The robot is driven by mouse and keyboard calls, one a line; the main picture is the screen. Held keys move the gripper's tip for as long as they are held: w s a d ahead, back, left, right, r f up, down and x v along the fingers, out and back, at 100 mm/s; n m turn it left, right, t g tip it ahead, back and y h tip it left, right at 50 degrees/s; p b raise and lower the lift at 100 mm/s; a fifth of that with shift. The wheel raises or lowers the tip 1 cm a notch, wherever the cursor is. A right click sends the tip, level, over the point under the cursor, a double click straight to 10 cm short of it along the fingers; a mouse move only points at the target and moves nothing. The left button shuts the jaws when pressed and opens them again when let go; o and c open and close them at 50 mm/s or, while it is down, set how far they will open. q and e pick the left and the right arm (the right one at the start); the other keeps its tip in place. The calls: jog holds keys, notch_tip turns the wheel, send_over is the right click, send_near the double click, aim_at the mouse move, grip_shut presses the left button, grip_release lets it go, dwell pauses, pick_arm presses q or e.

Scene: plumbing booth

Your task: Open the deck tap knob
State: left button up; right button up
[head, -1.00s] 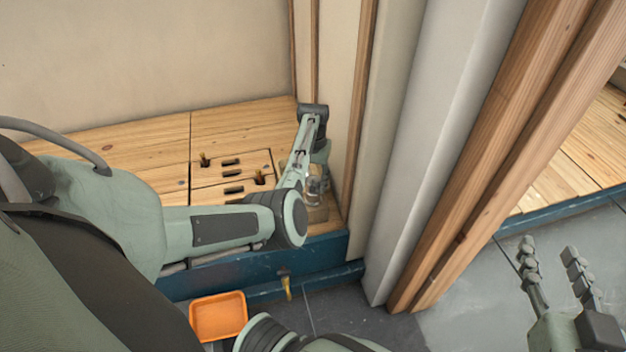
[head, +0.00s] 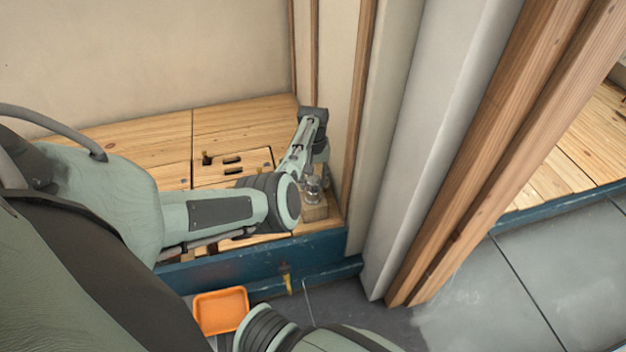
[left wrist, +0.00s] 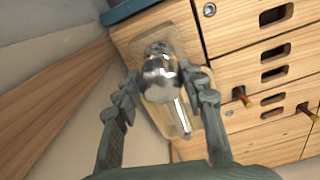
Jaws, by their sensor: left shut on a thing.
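The deck tap (head: 313,192) is a small chrome fixture on a wooden block at the right front corner of the wooden deck. In the left wrist view its rounded chrome knob (left wrist: 161,82) and a straight spout pointing down-right show clearly. My left gripper (left wrist: 160,76) has one finger on each side of the knob and is shut on it. In the head view my left gripper (head: 321,166) reaches down over the tap from above, and my arm hides part of the deck. My right gripper is out of view.
The deck has slots and brass-coloured fittings (head: 206,158). A blue beam (head: 225,270) edges the deck. An orange tray (head: 221,311) lies in front, below it.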

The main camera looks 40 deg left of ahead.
aim_at(312, 179)
pick_arm(q)
jog(key=o, duration=1.2)
jog(key=shift+c, duration=0.2)
notch_tip(312, 179, up, 12)
jog(key=shift+s, duration=0.1)
